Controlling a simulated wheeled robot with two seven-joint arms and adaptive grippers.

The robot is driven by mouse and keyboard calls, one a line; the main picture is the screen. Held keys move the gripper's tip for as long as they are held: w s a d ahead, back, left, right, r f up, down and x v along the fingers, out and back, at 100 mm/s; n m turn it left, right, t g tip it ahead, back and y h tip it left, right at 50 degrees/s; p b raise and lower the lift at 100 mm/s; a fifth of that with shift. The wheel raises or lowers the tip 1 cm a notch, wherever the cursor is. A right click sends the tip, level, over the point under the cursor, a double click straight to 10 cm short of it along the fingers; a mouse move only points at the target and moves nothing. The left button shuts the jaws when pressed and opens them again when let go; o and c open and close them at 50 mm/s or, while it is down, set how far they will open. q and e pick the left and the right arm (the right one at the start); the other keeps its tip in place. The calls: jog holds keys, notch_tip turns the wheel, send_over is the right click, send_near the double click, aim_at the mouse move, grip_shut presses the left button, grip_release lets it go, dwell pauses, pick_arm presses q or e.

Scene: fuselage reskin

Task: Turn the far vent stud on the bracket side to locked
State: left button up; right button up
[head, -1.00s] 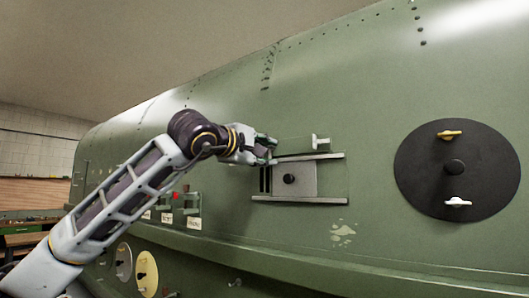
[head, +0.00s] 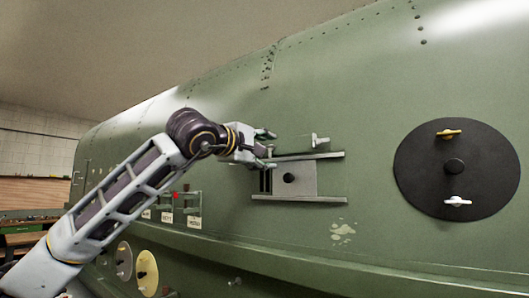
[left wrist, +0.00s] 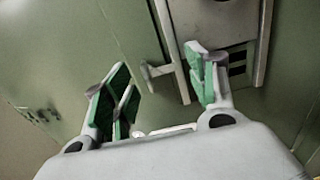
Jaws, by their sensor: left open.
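A vent with a grey plate (head: 300,178) between two pale rails is on the green fuselage side, centre of the head view. A small pale T-shaped bracket (head: 317,141) stands out just above its upper rail; a pale T-shaped piece (left wrist: 160,70) shows between my fingers in the left wrist view. My left gripper (head: 268,147) is open at the vent's upper far corner, fingers apart. In the left wrist view it (left wrist: 160,88) spreads on both sides of a pale bar (left wrist: 172,130) near the palm; I cannot tell whether this is the stud. My right gripper is not in view.
A black round cover (head: 425,170) with a yellow wing stud (head: 449,134) and a white one (head: 458,202) is at right. A ledge runs below the vent.

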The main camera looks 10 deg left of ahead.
pick_arm(q)
jog(key=v, duration=1.1)
jog(key=shift+s+a, duration=0.15)
jog(key=shift+s, duration=0.2)
jog(key=shift+f, duration=0.1)
